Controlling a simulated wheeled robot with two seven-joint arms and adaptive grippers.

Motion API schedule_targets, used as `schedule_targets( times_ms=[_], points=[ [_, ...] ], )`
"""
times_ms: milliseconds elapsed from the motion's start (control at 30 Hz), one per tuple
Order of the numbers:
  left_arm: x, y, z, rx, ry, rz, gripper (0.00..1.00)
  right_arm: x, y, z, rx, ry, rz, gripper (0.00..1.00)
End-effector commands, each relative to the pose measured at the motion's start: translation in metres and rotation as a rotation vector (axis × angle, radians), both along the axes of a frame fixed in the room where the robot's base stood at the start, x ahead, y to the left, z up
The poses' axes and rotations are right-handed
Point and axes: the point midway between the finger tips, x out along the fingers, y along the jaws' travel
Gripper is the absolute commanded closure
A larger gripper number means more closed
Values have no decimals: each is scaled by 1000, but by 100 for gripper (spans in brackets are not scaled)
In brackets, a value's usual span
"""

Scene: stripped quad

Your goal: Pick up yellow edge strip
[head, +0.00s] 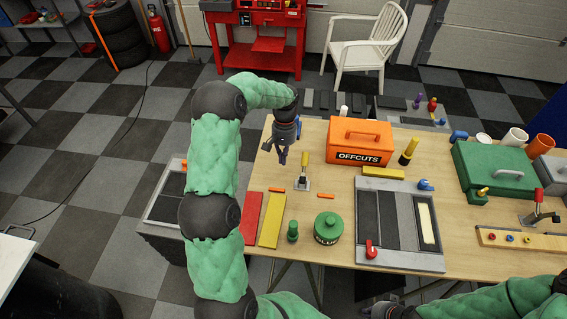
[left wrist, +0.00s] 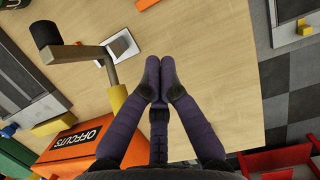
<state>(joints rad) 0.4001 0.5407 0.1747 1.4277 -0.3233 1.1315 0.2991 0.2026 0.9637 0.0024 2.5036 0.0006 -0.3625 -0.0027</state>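A flat yellow strip (head: 271,220) lies on the wooden table beside a red strip (head: 251,217), at the table's left front. A shorter yellow bar (head: 384,172) lies in front of the orange offcuts box (head: 359,142). I cannot tell which is the edge strip. My left gripper (head: 282,157) hangs above the table's back left, behind both strips and touching neither. In the left wrist view, its fingertips (left wrist: 160,62) are together over bare wood, with nothing between them. A dark part of my right gripper (head: 385,311) shows at the bottom edge; its fingers are unclear.
A toggle clamp with a yellow handle (head: 304,161) stands close to my left gripper. A green bottle (head: 293,231), a glue pot (head: 327,228) and a grey tray (head: 366,258) stand in front.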

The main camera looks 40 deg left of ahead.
Motion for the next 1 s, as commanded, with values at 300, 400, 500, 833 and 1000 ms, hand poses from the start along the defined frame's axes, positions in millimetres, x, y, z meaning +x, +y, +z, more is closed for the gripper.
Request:
schedule_targets(
  times_ms=[300, 400, 500, 833, 1000],
  points=[
    [-14, -7, -60, -2, 5, 0, 100, 0, 0, -4, 0, 0, 0, 100],
    [-18, -10, -78, -2, 5, 0, 100, 0, 0, -6, 0, 0, 0, 100],
    [-29, -16, -77, 0, 2, -1, 100, 0, 0, -4, 0, 0, 0, 100],
    [-51, -28, -77, -1, 1, -1, 100, 0, 0, -3, 0, 0, 0, 100],
    [-53, -29, -77, 0, 1, 0, 100, 0, 0, -3, 0, 0, 0, 100]
  ],
)
